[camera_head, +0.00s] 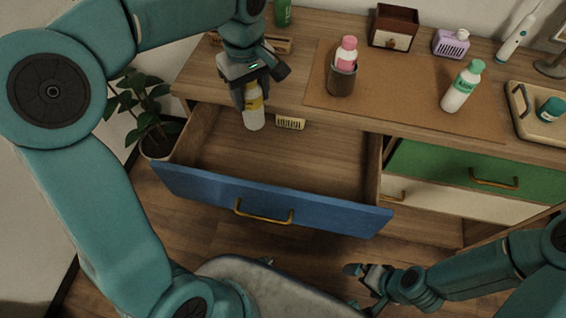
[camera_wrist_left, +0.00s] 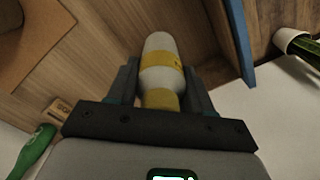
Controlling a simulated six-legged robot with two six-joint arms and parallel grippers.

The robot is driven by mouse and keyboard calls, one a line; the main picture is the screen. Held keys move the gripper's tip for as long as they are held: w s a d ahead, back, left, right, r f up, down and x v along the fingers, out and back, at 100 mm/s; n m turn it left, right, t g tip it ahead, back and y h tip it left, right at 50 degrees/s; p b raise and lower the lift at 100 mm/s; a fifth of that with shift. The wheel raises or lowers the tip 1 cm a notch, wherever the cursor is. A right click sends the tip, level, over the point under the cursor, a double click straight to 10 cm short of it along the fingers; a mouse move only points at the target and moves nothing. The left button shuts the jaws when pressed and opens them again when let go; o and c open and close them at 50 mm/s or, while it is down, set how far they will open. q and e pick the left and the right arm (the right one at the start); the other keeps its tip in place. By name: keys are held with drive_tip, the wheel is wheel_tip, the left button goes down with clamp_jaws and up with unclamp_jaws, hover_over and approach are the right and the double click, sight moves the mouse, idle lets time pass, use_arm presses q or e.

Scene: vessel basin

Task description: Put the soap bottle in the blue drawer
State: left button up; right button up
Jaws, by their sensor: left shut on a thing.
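The soap bottle (camera_head: 253,117), white with a yellow band, hangs roughly upright in my left gripper (camera_head: 251,92). My left gripper is shut on its upper part. The blue drawer (camera_head: 270,207) is pulled open, and the bottle is over its back left part; I cannot tell whether its base touches the drawer floor. In the left wrist view, the bottle (camera_wrist_left: 162,65) sits between both fingers. My right gripper (camera_head: 360,287) is low, in front of the drawer at its right, with fingers apart and empty.
A small pale item (camera_head: 290,123) lies at the drawer's back. The countertop above holds a pink bottle in a brown cup (camera_head: 342,78), a green-capped bottle (camera_head: 462,87), a lilac basket (camera_head: 451,43) and a tray (camera_head: 527,120). A plant (camera_head: 150,125) stands left. The drawer's middle is clear.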

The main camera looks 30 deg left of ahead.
use_arm(q)
drive_tip(key=shift+s+a+f+n, duration=0.15)
drive_tip(key=shift+a+f+n, duration=0.05)
drive_tip(key=shift+f+n, duration=0.2)
wheel_tip(320, 180, down, 19)
drive_tip(key=b, duration=0.3)
drive_tip(key=shift+r, duration=0.1)
use_arm(e)
wheel_tip(320, 180, down, 4)
drive_tip(key=shift+r, duration=0.15)
use_arm(q)
drive_tip(key=shift+s, duration=0.1)
drive_tip(key=o, duration=1.2)
